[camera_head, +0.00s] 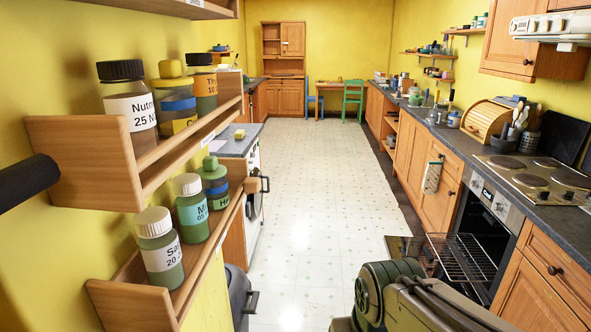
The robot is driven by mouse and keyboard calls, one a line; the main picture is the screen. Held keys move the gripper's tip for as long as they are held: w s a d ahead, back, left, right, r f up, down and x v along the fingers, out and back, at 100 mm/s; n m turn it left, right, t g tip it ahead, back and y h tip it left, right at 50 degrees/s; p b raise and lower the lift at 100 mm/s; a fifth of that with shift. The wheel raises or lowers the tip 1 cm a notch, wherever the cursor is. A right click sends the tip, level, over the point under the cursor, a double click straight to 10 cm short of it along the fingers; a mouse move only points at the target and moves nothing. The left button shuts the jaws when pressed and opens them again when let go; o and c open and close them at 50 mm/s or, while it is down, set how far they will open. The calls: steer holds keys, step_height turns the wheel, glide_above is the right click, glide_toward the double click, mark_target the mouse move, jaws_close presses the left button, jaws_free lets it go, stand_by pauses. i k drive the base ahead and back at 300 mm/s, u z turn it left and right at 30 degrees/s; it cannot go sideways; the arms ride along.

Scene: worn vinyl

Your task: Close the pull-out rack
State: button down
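A wire rack (468,260) sticks out of the front of the built-in oven (502,220) in the right-hand counter. The oven's front is open and its inside is dark. The rack lies roughly level, with its near and lower part close to my olive-green arm. My arm shows at the bottom middle and right, in front of the lower cabinets. My gripper itself cannot be made out, and no fingertips show.
Wooden wall shelves with spice jars (160,247) jut out close on the left. A grey bin (240,298) stands below them. The pale tiled floor (310,190) is clear down the middle. A hob (530,172) lies above the oven.

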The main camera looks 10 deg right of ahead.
mark_target(426, 249)
steer(key=z, duration=0.2)
steer(key=i, duration=1.25)
steer(key=z, duration=0.95)
steer(key=i, duration=1.8)
steer(key=z, duration=0.75)
